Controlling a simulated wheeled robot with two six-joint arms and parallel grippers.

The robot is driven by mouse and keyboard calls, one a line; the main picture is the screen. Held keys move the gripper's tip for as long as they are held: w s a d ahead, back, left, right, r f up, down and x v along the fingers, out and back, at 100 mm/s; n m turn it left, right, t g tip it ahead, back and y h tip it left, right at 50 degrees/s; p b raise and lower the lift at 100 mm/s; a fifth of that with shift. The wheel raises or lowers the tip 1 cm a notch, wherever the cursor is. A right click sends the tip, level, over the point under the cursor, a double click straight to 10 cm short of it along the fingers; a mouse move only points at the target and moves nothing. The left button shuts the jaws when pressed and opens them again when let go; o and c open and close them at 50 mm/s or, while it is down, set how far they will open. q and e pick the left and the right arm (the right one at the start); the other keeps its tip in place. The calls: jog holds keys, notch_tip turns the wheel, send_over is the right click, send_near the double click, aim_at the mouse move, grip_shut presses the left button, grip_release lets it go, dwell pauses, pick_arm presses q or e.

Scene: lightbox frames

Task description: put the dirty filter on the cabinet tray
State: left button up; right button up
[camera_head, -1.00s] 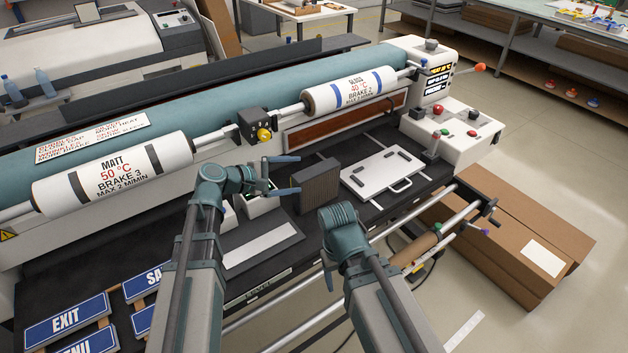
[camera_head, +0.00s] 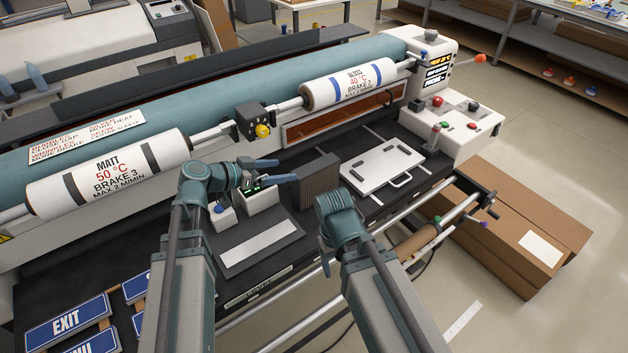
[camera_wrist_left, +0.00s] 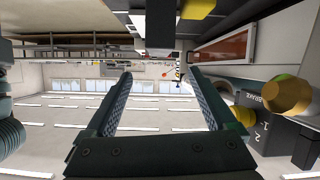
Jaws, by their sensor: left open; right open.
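The dirty filter appears to be the dark grey-brown pleated block (camera_head: 319,180) standing upright on the black bench top. My left gripper (camera_head: 284,170) is open and empty, just left of the filter, its fingers pointing right. Its open fingers also show in the left wrist view (camera_wrist_left: 160,80), with nothing between them. I cannot make out the filter in that view. My right gripper (camera_head: 326,262) is low in front of the filter, mostly hidden behind its own wrist. I cannot identify the cabinet tray for sure; a small white cabinet-like box (camera_head: 262,201) with green lights stands left of the filter.
A white panel (camera_head: 382,168) with a handle lies flat right of the filter. A dark board with a pale strip (camera_head: 260,247) lies at the front. Rollers (camera_head: 348,88) and a control knob (camera_head: 262,130) stand behind. Blue signs (camera_head: 67,320) lie front left.

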aim_at(313, 167)
pick_arm(q)
jog(key=shift+m, duration=0.7)
jog(key=b+x, duration=0.3)
jog(key=x, duration=0.4)
jog(key=shift+w+f, duration=0.1)
jog(key=shift+f, duration=0.1)
jog(key=shift+w+d+f, duration=0.15)
jog(key=shift+w+d, duration=0.15)
jog(key=shift+d, duration=0.3)
jog(key=b+x, duration=0.2)
jog(key=x, duration=0.2)
jog(key=shift+w+d+f, duration=0.15)
jog(key=shift+f, duration=0.05)
jog(key=shift+w+d, duration=0.15)
jog(key=shift+d, duration=0.15)
grip_shut()
